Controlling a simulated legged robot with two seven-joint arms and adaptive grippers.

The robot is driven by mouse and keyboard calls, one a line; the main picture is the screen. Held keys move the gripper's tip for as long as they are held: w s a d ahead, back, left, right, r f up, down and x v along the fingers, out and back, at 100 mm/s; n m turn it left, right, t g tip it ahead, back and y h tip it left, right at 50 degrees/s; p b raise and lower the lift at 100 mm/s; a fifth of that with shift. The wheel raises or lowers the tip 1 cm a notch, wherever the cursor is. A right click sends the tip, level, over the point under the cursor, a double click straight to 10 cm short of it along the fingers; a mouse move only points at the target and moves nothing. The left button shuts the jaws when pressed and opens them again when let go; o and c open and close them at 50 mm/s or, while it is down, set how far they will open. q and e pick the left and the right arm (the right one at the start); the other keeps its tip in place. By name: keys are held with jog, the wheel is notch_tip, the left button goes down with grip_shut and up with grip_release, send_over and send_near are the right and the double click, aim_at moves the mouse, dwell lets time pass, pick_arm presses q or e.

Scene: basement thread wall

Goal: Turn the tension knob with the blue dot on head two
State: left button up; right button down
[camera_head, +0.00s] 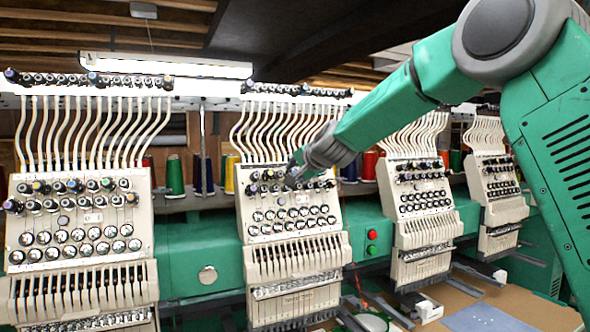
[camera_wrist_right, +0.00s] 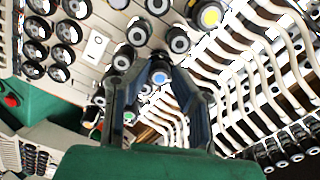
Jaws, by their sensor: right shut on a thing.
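Head two (camera_head: 265,228) is the second cream-coloured embroidery head from the left in the head view, with rows of dark tension knobs across its face. My right gripper (camera_head: 294,173) reaches its upper knob rows from the right. In the right wrist view my right gripper (camera_wrist_right: 158,75) has one finger on each side of a knob with a blue dot (camera_wrist_right: 160,78) and is shut on it. In the head view the gripper covers that knob. My left gripper is in neither view.
A similar head (camera_head: 25,235) stands to the left and two more to the right. Neighbouring knobs, one with a yellow dot (camera_wrist_right: 210,16), crowd close around the fingers. White thread tubes (camera_head: 262,130) rise above head two. Red and green buttons (camera_head: 372,235) sit on the green beam.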

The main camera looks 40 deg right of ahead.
jog(key=shift+a+f+m, duration=0.1)
jog(key=shift+f+m, duration=0.15)
jog(key=shift+m, duration=0.6)
jog(key=shift+f+m, duration=0.2)
jog(key=shift+m, duration=0.65)
jog(key=c, duration=1.5)
grip_release()
jog(key=shift+o, duration=0.4)
jog(key=shift+w+r, duration=0.1)
jog(key=shift+w, duration=0.1)
jog(key=shift+s+r, duration=0.15)
jog(key=shift+r, duration=0.05)
